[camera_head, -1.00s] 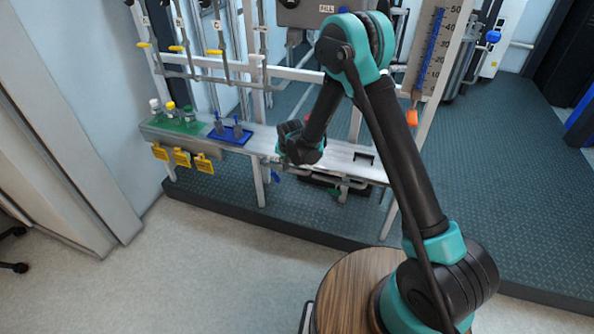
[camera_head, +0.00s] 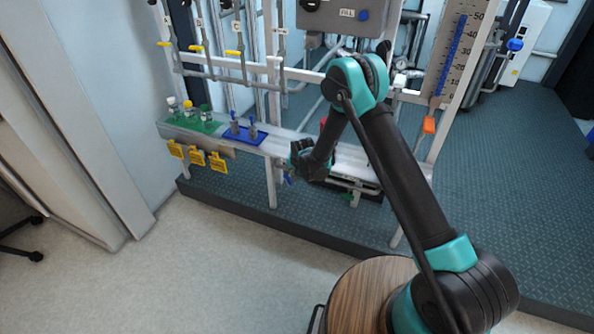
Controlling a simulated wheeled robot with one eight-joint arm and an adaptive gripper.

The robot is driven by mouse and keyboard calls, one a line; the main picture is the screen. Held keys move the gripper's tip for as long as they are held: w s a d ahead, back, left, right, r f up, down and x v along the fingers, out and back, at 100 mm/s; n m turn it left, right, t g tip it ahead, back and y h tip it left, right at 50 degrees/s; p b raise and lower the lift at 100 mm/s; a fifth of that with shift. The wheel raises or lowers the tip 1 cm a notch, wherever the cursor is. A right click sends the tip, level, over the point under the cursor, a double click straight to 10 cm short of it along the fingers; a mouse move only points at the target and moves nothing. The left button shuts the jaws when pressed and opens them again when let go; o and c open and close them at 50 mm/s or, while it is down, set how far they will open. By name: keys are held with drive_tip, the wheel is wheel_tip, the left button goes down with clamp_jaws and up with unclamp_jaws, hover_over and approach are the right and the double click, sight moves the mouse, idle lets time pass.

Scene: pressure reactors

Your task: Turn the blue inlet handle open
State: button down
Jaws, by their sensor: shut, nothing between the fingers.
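A small blue handle (camera_head: 288,180) hangs under the front edge of the metal shelf; I take it for the inlet handle. It is partly hidden close to my gripper, and its exact turn cannot be told. My gripper (camera_head: 297,164) is shut and empty at the shelf's front edge, just above and right of the blue handle. The fingertips are small and dark, and whether they touch the handle cannot be told.
A green tray (camera_head: 209,128) with capped bottles and a blue tray (camera_head: 260,139) stand on the shelf left of my gripper. Yellow tags (camera_head: 217,162) hang from its front. An orange handle (camera_head: 429,125) sits below the scale. Floor in front is clear.

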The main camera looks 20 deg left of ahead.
drive_tip(key=shift+w+a+f, duration=0.1)
drive_tip(key=shift+a+f, duration=0.5)
drive_tip(key=shift+a, duration=0.1)
